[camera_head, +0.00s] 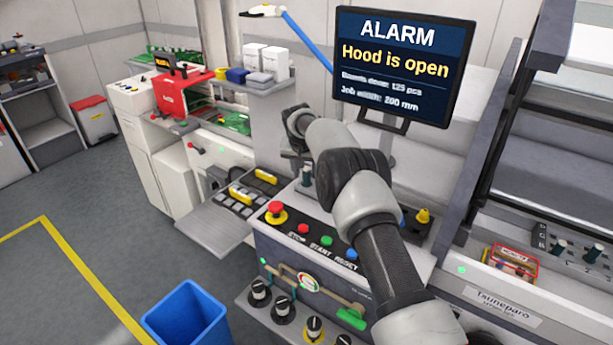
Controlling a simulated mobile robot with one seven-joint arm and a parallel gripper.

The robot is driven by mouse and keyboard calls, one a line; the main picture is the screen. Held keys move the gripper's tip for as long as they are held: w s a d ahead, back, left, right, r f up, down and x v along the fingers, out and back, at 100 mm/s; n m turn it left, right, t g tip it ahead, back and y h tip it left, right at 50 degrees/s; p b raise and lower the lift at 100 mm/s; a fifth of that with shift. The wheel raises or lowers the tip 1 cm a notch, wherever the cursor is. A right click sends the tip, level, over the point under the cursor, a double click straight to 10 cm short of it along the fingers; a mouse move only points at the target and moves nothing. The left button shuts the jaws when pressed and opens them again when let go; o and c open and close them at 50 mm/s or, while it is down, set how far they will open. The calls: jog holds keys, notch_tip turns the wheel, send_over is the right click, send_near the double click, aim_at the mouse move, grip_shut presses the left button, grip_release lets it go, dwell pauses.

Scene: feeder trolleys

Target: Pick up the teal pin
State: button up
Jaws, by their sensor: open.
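A small dark teal pin (307,175) stands upright behind the button panel, just below my gripper (297,157). My gripper is at the far end of my arm, points down and is small in view. Its jaws are open, and the pin's top is close to them; I cannot tell whether it is between them. Two similar dark teal pins, one of them here (561,248), stand on a grey block at the right edge. A yellow pin (422,217) stands to the right of my arm, which hides part of the surface between.
A monitor (402,65) reading "Hood is open" stands behind my arm. The button panel (305,240) with a red emergency button is in front. A grey tray (215,228) juts out left. A blue bin (187,315) stands on the floor. A small red-yellow box (510,262) lies right.

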aim_at(306, 168)
jog(key=shift+w+f, duration=0.15)
jog(key=shift+f, duration=0.3)
grip_shut()
jog(key=shift+r, duration=0.1)
notch_tip(306, 168, up, 10)
jog(key=shift+f, duration=0.1)
